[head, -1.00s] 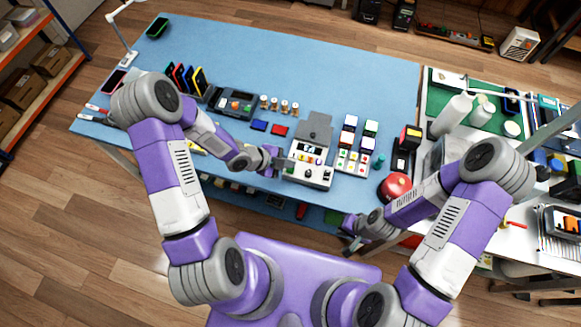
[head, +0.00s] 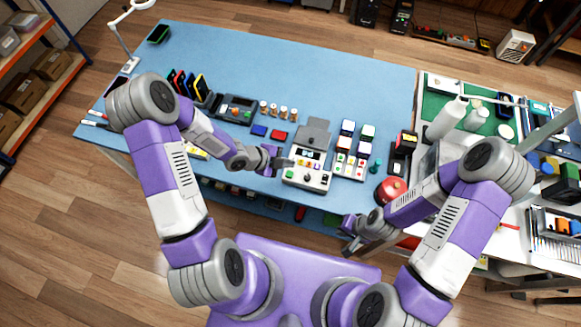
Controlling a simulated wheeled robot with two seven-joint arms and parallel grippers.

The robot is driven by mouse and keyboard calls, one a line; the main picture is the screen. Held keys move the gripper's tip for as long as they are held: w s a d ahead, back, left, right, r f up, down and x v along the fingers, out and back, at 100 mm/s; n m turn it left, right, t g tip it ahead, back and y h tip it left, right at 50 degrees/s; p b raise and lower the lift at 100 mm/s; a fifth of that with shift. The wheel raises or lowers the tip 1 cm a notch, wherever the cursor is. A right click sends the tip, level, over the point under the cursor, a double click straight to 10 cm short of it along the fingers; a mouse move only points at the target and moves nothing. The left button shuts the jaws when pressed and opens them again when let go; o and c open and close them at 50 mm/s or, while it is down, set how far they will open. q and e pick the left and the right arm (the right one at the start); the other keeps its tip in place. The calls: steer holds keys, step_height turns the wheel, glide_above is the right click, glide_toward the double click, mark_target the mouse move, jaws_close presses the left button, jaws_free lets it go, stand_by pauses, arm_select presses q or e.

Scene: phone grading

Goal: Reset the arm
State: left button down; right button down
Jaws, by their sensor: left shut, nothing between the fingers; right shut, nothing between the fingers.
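Both of my purple and grey arms are in the head view. My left gripper (head: 287,163) is shut and empty, at the left edge of the grey and white test device (head: 306,176) on the blue bench; I cannot tell whether it touches it. My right gripper (head: 347,246) is shut and empty, low in front of the bench's front edge, left of the white side table. Parts of the bench behind my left forearm are hidden.
The blue bench (head: 290,70) is clear at the back. Coloured phones (head: 188,84) stand in a rack at left. Coloured blocks (head: 347,145) and a red dome (head: 391,190) are right of the device. A lamp (head: 122,42) stands at far left. White bottles (head: 446,119) stand at right.

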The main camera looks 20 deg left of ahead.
arm_select(q)
steer(key=s+d+f+n+g+y, duration=0.2)
steer(key=s+f+n, duration=0.2)
steer(key=s+n, duration=0.5)
steer(key=s+d+f+n+g+y, duration=0.1)
steer(key=s+f+n+g, duration=0.3)
steer(key=n, duration=0.9)
step_height(320, 180, down, 11)
steer(key=s+t+b, duration=0.1)
steer(key=b, duration=0.9)
steer(key=shift+s+n, duration=0.4)
stand_by(0.4)
